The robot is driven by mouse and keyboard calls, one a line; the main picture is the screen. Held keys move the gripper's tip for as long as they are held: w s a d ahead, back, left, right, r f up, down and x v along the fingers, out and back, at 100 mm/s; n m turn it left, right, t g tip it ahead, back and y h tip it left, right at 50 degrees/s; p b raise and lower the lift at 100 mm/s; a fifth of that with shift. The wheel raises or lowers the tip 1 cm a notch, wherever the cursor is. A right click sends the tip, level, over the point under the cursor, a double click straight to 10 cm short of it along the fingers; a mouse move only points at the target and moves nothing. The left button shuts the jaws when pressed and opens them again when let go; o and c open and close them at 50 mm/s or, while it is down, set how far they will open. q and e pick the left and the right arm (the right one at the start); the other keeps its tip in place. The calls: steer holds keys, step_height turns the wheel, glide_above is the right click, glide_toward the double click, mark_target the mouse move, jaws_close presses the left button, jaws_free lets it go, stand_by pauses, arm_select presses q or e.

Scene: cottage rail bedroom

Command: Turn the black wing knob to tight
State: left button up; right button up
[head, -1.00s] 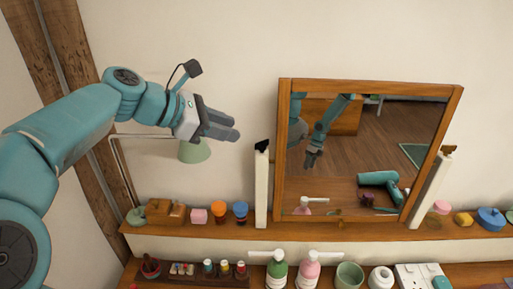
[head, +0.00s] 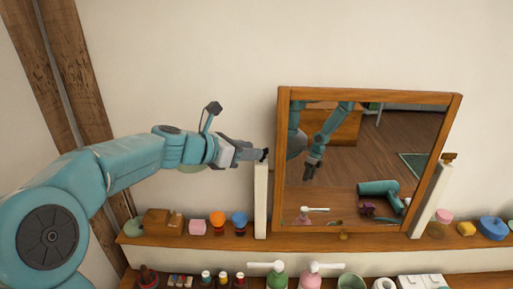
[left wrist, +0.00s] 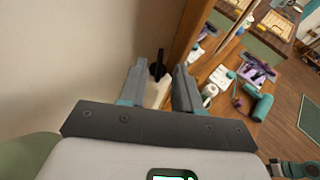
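The black wing knob (head: 265,154) sits on top of the white post (head: 261,205) at the left of the wood-framed mirror (head: 370,160). My left gripper (head: 256,154) has come in from the left, level with the knob, and its fingertips are at it. In the left wrist view the dark upright knob (left wrist: 158,66) shows between the tips of the open left gripper (left wrist: 159,76), with a gap to each finger. Contact cannot be told. My right gripper is not directly in view; an arm shows only as a reflection in the mirror.
A brown knob (head: 449,156) tops the right post. The wooden shelf (head: 180,244) holds small jars and blocks, including a blue-topped jar (head: 239,220) below my left arm. Pump bottles (head: 278,276) stand lower down. The wall above is clear.

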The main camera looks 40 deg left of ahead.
arm_select(q)
steer(key=shift+x, duration=1.55)
steer(key=shift+s, duration=0.1)
jaws_close()
steer(key=shift+r, duration=0.1)
